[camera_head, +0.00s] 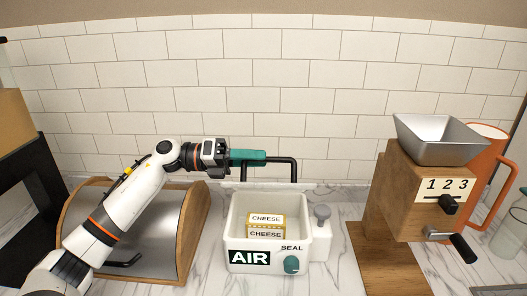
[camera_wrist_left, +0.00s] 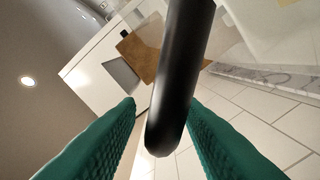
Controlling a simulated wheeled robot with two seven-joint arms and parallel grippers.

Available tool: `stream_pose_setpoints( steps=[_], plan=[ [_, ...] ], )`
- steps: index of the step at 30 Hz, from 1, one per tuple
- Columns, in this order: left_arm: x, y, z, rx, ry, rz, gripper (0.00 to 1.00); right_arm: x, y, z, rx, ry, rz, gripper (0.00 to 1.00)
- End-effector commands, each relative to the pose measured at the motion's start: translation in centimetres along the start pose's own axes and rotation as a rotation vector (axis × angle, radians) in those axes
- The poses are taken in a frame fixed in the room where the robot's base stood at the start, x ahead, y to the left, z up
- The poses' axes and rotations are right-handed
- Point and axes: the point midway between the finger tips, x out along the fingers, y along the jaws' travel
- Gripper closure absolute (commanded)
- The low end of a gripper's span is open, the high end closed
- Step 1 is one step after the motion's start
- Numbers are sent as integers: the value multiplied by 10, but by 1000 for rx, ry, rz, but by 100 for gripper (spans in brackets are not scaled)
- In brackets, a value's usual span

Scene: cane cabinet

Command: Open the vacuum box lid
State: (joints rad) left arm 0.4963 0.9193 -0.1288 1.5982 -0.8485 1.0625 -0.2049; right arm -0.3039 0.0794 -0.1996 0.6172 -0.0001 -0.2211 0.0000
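The white vacuum box (camera_head: 237,222) stands on the counter, marked AIR and SEAL, with a teal knob (camera_head: 291,264) on its front. A black handle bar (camera_head: 294,168) stands up at the back of the box. The lid looks clear and raised at the back; its outline is hard to make out. My left gripper (camera_head: 262,157) is at this handle, above the box's rear. In the left wrist view the black bar (camera_wrist_left: 180,75) lies between the teal fingers (camera_wrist_left: 163,104), with a gap on its left side. My right gripper is not shown.
A wooden mill (camera_head: 407,196) with a metal hopper (camera_head: 440,139) and an orange jug (camera_head: 484,150) stand at the right. A wooden bin with a curved metal lid (camera_head: 158,238) lies under my left arm. A tiled wall (camera_head: 330,90) closes the back.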

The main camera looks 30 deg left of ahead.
Motion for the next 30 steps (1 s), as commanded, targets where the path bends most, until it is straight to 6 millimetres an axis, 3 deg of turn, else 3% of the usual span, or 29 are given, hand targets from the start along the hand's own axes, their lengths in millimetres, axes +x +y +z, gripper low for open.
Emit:
stream_pose_setpoints(
  steps=[6, 16, 22, 30],
  plan=[
    [21, 1, -1, 0, 0, 1, 66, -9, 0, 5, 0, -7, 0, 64],
    [24, 0, 0, 0, 0, 0, 66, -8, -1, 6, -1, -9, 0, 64],
    [24, 0, 0, 0, 0, 0, 98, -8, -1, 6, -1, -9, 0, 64],
    [24, 0, -3, -10, 0, -1, 100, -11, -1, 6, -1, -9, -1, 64]
  ],
)
